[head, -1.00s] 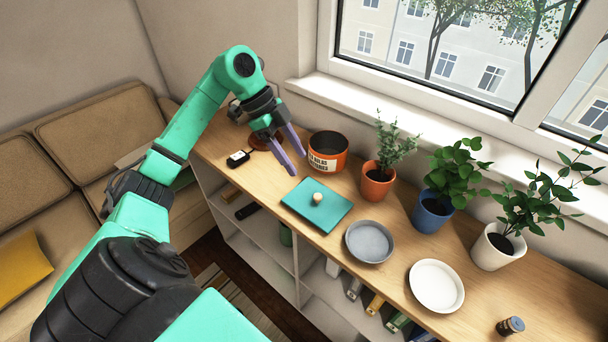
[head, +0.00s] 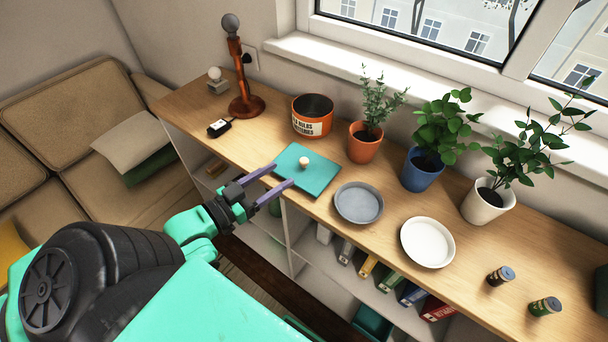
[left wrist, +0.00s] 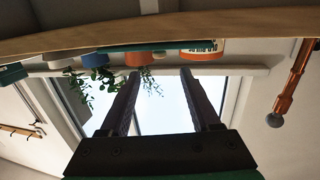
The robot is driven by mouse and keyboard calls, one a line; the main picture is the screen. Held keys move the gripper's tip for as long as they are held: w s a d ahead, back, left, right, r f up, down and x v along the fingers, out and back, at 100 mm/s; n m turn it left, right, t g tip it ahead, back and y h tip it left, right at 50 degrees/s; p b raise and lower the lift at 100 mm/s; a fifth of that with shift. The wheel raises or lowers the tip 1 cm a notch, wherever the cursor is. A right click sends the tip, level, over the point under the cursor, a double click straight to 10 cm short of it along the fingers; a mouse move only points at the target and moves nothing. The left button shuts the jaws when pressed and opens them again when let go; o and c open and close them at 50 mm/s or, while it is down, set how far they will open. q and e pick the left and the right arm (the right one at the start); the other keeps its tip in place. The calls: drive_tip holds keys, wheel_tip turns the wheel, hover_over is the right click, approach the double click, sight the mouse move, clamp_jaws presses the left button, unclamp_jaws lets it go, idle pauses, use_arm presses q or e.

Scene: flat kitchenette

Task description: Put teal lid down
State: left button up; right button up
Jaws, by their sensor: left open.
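The teal lid (head: 322,179), a flat square with a pale round knob, lies flat on the wooden counter between the orange tin and the grey plate. In the left wrist view the lid (left wrist: 150,46) shows only as a thin teal edge along the counter. My left gripper (head: 283,175) is open and empty, its two purple fingers at the lid's left front side by the counter's front edge. I cannot tell whether a fingertip touches the lid. My right gripper is not in view.
An orange tin (head: 312,116) stands behind the lid, with an orange-potted plant (head: 362,147) beside it. A grey plate (head: 358,203) and a white plate (head: 428,243) lie to the right. A lamp (head: 246,104) and a small black device (head: 219,128) are at the left.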

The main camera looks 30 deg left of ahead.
sight(313, 160)
use_arm(q)
drive_tip(key=p+x, duration=0.1)
drive_tip(key=x, duration=0.5)
drive_tip(key=shift+w+p, duration=0.3)
drive_tip(key=shift+p, duration=0.1)
drive_tip(key=x, duration=0.3)
drive_tip(key=p+x, duration=0.1)
drive_tip(key=x, duration=0.1)
drive_tip(key=shift+w+d+f, duration=0.1)
drive_tip(key=shift+w+f, duration=0.1)
drive_tip(key=shift+w, duration=0.15)
drive_tip(key=shift+s, duration=0.1)
clamp_jaws()
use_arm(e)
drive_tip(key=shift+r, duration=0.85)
